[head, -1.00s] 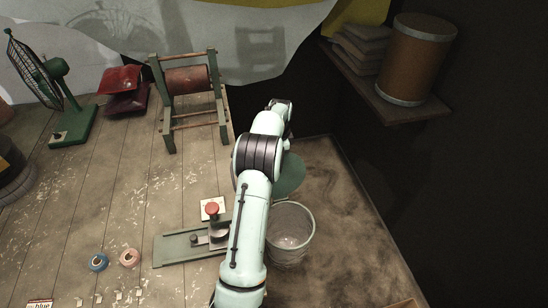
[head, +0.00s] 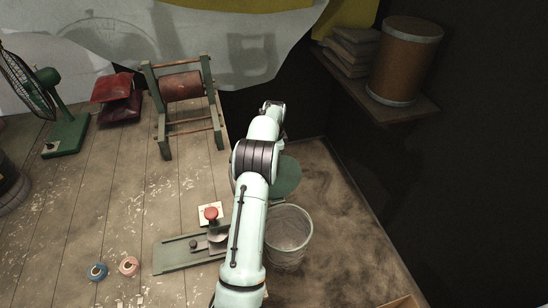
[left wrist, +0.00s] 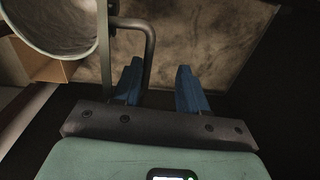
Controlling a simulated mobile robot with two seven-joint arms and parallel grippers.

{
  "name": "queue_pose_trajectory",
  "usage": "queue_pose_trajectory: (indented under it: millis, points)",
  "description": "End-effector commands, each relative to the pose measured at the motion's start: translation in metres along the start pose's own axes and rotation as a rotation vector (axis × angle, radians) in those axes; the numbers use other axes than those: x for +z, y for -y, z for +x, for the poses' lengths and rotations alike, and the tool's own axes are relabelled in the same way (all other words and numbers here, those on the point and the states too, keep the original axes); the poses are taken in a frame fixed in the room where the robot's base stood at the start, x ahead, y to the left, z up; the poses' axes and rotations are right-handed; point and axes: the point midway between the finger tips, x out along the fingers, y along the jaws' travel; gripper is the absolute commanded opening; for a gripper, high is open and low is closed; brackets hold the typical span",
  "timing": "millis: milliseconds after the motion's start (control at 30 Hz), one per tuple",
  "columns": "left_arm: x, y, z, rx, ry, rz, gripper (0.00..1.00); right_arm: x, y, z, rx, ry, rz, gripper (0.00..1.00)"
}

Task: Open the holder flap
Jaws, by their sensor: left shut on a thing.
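In the head view, a round green plate (head: 287,177), perhaps the holder flap, stands at the far side of a grey metal bucket (head: 288,238), partly hidden by my pale green arm. The bucket's mouth is open to view. In the left wrist view, the bucket (left wrist: 55,22) shows at the top left. A dark bent handle (left wrist: 150,45) joins a narrow upright strip (left wrist: 104,50) beside it. The gripper is hidden in the head view. My right gripper is not seen.
A green board with a red knob (head: 211,213) is left of the arm. A roller frame (head: 183,87) and fan (head: 28,85) stand behind. A drum (head: 405,60) is on a shelf. Floor right of the bucket is clear.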

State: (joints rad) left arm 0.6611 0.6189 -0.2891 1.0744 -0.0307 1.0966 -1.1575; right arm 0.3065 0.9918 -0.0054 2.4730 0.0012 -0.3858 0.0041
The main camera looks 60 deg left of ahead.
Motion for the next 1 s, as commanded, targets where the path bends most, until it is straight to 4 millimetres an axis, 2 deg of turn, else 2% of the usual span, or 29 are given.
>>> queue_pose_trajectory:
  millis: [33,467,633,800,1000]
  points:
    - [0.007,0.001,0.012,-0.005,0.014,-0.011,0.35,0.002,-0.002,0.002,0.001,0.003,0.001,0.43]
    - [0.007,0.000,0.010,-0.001,0.016,-0.011,0.35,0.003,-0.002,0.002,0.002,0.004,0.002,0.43]
    - [0.006,0.000,-0.016,-0.007,0.012,-0.009,0.35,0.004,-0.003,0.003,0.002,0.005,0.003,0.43]
    - [0.004,0.000,-0.061,-0.012,0.004,-0.007,0.35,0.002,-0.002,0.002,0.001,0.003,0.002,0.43]
    - [0.001,-0.003,-0.105,-0.011,-0.001,-0.004,0.35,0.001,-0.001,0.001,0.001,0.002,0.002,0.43]
